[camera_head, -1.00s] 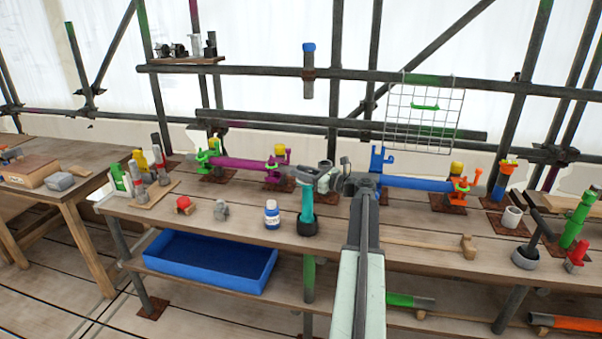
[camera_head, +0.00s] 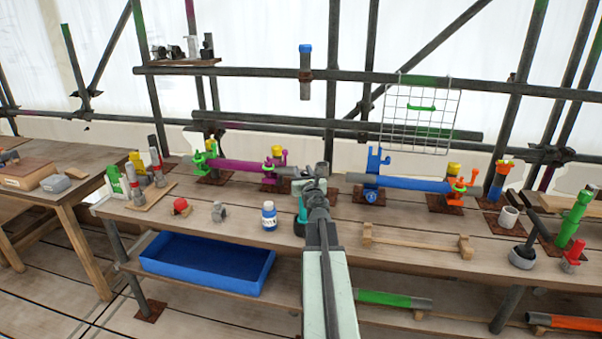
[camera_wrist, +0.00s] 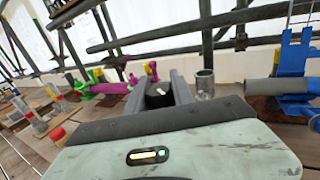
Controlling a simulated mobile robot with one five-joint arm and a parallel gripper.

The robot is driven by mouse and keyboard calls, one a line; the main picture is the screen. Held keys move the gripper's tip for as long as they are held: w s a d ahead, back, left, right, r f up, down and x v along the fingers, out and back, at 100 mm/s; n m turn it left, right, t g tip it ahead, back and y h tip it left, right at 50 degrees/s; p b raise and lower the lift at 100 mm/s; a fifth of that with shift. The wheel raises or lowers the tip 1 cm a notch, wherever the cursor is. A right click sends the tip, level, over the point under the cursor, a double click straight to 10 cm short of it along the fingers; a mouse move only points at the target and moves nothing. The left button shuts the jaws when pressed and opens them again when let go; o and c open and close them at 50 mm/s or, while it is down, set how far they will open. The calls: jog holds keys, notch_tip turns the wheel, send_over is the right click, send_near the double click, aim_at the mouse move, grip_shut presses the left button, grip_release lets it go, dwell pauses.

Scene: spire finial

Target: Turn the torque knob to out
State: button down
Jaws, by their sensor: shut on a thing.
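A black round knob (camera_wrist: 160,96) with a white mark shows between the two grey jaws of my gripper (camera_wrist: 162,90) in the wrist view. The jaws are shut on it, one on each side, and hide its flanks. In the head view, my gripper (camera_head: 310,188) is at the top of a teal upright stand (camera_head: 301,205) on the bench. The gripper and my arm hide most of this stand and its dark base. The knob cannot be made out in the head view. I cannot read any label or setting around the knob.
A magenta pipe (camera_head: 236,167) lies behind to the left, a blue pipe (camera_head: 415,184) to the right. A grey open cylinder (camera_wrist: 205,84) stands close right of the jaws.

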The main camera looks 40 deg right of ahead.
jog(key=m+g+h, duration=0.3)
jog(key=g, duration=0.1)
jog(key=m+g+h, duration=0.2)
jog(key=shift+s+d+m+g+h, duration=0.25)
jog(key=shift+d+m+g+h, duration=0.05)
jog(key=shift+d, duration=0.1)
jog(key=m+g, duration=0.1)
jog(key=m+g+h, duration=0.1)
jog(key=g, duration=0.1)
jog(key=shift+s+d, duration=0.2)
jog(key=shift+s, duration=0.1)
jog(key=shift+s+m+g+h, duration=0.25)
jog(key=shift+m+g, duration=0.35)
jog(key=shift+g, duration=0.3)
jog(key=shift+s+m+g+h, duration=0.1)
jog(key=shift+m+g+h, duration=0.15)
jog(key=shift+m+g, duration=0.5)
jog(key=shift+s+g, duration=0.1)
jog(key=shift+g, duration=0.25)
jog(key=c, duration=1.1)
grip_release()
jog(key=a, duration=0.8)
jog(key=shift+s, duration=0.25)
